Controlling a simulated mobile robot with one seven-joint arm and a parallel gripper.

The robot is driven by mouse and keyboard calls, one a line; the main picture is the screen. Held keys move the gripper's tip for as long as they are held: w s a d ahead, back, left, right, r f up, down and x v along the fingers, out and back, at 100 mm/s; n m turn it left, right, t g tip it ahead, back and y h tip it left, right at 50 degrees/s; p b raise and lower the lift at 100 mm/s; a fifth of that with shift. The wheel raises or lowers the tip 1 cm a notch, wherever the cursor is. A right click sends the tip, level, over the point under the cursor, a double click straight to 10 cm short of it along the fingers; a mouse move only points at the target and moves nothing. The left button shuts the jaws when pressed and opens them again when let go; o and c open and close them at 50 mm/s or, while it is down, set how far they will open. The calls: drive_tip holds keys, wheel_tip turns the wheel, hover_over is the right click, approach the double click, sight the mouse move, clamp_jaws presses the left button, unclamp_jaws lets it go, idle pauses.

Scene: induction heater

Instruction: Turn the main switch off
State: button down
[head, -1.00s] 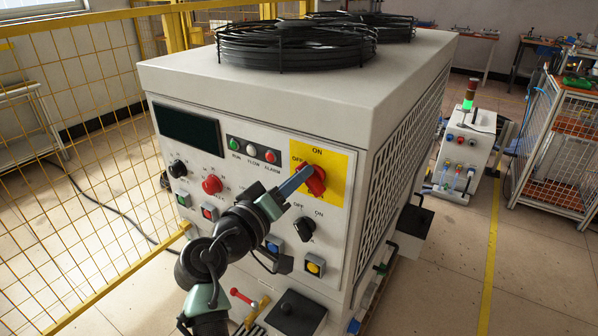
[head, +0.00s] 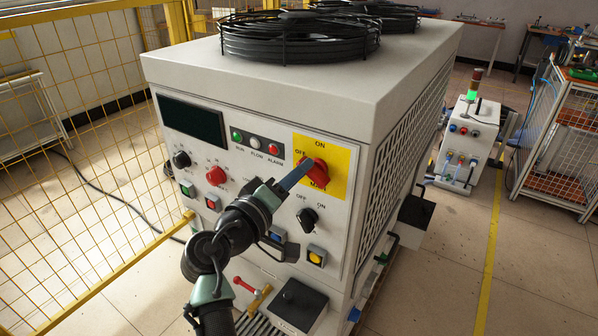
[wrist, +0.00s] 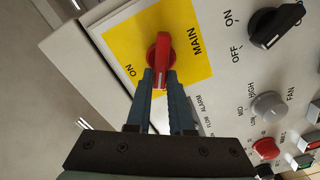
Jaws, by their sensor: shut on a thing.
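The main switch is a red rotary knob (head: 318,171) on a yellow plate (head: 335,168) at the upper right of the heater's front panel. It also shows in the wrist view (wrist: 160,50), where its handle runs down toward my fingers, with ON to the left and MAIN to the right. My gripper (head: 309,164) is shut on the handle's end, on the OFF side of the plate. Its two blue-grey fingers (wrist: 159,84) lie close together in the wrist view. They partly cover the handle's tip, and the OFF label is hidden there.
A black OFF/ON knob (head: 307,218) sits just below, with a yellow button (head: 316,256) under it. A red knob (head: 215,175) and a black knob (head: 181,160) are to the left.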

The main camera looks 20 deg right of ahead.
drive_tip(key=c, duration=0.8)
unclamp_jaws()
drive_tip(key=v, duration=1.3)
